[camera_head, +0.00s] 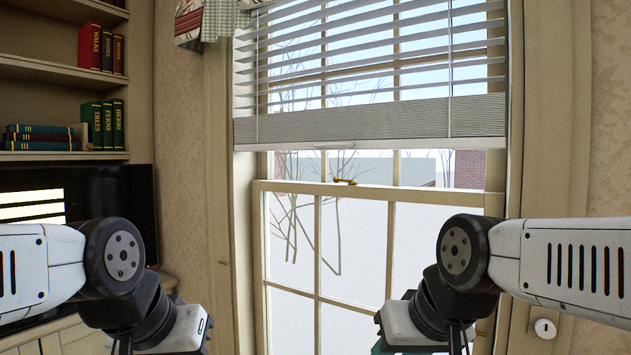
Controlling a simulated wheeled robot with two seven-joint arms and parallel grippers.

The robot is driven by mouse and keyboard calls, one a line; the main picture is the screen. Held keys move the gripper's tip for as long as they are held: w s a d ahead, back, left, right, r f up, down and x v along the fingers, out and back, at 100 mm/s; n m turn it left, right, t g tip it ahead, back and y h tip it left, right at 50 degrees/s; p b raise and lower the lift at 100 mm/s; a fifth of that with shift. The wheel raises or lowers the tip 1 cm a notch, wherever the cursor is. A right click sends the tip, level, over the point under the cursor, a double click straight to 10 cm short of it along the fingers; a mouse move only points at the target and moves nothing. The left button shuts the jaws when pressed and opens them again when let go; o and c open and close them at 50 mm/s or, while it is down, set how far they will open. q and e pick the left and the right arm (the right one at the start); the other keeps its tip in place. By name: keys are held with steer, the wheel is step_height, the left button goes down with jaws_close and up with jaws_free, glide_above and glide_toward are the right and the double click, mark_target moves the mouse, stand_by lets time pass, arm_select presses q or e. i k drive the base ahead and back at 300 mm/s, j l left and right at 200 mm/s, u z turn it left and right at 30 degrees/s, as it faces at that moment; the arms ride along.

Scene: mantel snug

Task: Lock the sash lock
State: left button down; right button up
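The sash lock (344,181) is a small brass-coloured fitting on top of the meeting rail (420,194) of the window. Its lever looks turned sideways along the rail, but it is too small to tell its exact position. My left arm comes in from the left and my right arm from the right. Both hands are low in the view, below the lock and apart from it. The fingers of both grippers are mostly cut off by the bottom edge, so their opening is hidden.
A white slatted blind (370,122) hangs over the upper window, its bottom above the lock. A bookshelf (50,72) with books and a dark television (110,195) stand at left. A round white knob (544,328) is at lower right. The space before the lock is clear.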

mark_target(337, 179)
steer(key=i+l, duration=0.25)
steer(key=i, duration=0.2)
steer(key=i+l, duration=0.3)
steer(key=i, duration=0.2)
